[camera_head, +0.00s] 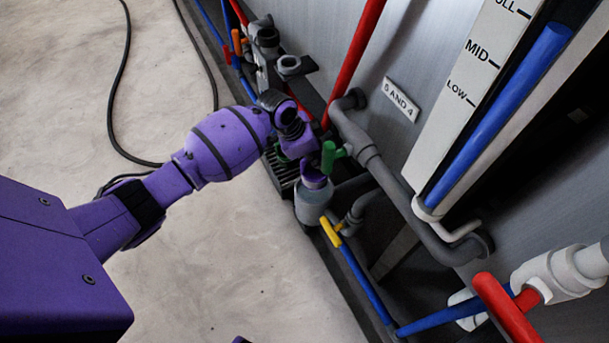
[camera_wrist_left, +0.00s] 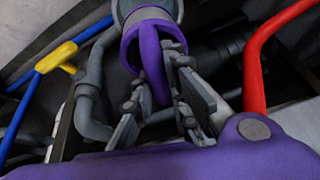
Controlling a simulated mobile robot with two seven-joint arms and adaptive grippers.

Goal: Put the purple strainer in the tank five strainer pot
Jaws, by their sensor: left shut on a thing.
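The purple strainer (camera_wrist_left: 130,52) is held by my left gripper (camera_wrist_left: 158,85), whose fingers are shut on its handle in the left wrist view. In the head view the strainer (camera_head: 314,180) shows as a small purple piece at the top of a pale grey strainer pot (camera_head: 312,206). The pot (camera_wrist_left: 160,8) also shows at the top of the left wrist view, with the strainer's ring at its mouth. I cannot tell how deep the strainer sits in it. My right gripper is not in view.
A green valve handle (camera_head: 330,158) is close beside my left gripper. A yellow valve handle (camera_head: 331,231) is below the pot. Grey pipes (camera_head: 385,180), a red pipe (camera_head: 355,55) and a "5 AND 4" label (camera_head: 401,99) are on the right. Open floor (camera_head: 210,270) is on the left.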

